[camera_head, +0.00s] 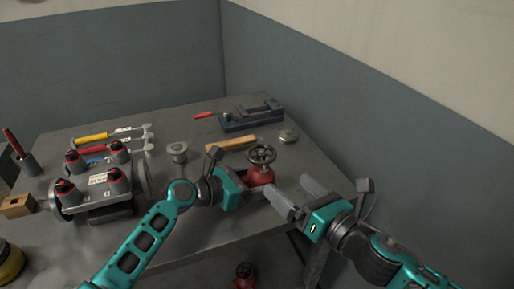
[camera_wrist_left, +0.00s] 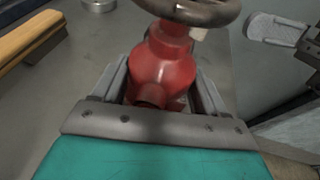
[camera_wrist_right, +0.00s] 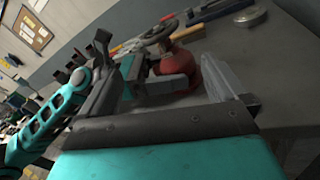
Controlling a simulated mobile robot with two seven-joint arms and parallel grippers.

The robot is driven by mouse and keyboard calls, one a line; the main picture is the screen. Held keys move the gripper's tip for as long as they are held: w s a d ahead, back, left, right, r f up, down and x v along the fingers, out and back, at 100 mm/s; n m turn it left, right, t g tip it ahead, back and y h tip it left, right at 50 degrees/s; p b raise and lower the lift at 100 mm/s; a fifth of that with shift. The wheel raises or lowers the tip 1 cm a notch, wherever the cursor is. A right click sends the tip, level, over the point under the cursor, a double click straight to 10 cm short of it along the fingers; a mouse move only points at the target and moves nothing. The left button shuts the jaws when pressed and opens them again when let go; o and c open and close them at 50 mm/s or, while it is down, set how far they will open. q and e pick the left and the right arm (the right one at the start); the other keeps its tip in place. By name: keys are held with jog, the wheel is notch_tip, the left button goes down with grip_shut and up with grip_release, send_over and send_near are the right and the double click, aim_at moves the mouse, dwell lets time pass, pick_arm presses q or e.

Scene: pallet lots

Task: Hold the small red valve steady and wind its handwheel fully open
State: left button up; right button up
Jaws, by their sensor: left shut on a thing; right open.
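The small red valve (camera_head: 260,174) stands upright on the workbench, with its dark handwheel (camera_head: 262,155) on top. In the left wrist view the red valve body (camera_wrist_left: 162,68) sits between my left fingers, below the handwheel (camera_wrist_left: 195,10). My left gripper (camera_head: 252,184) is shut on the valve body from the left. My right gripper (camera_head: 297,194) is open and empty, to the right of the valve and apart from it. In the right wrist view the valve (camera_wrist_right: 184,62) and handwheel (camera_wrist_right: 160,31) show beyond my right fingers. My left gripper hides part of the valve's lower body.
The workbench (camera_head: 215,225) holds a manifold with several red-topped valves (camera_head: 98,185) at left. A blue vise (camera_head: 252,117), a wooden handle (camera_head: 231,144) and a round metal disc (camera_head: 289,135) lie behind the valve. Another red valve (camera_head: 245,272) is below the bench. A wall stands at right.

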aim_at(257, 149)
jog(key=w+a+n, duration=0.1)
jog(key=w+a, duration=0.1)
jog(key=w, duration=0.1)
jog(key=w+a+r+n, duration=0.1)
jog(key=w+a, duration=0.2)
jog(key=w, duration=0.1)
jog(key=w+a+n, duration=0.1)
jog(key=w+a, duration=0.1)
jog(key=w, duration=0.2)
jog(key=shift+a+r+n, duration=0.3)
jog(key=shift+a+r, duration=0.05)
jog(key=shift+r, duration=0.05)
jog(key=c, duration=1)
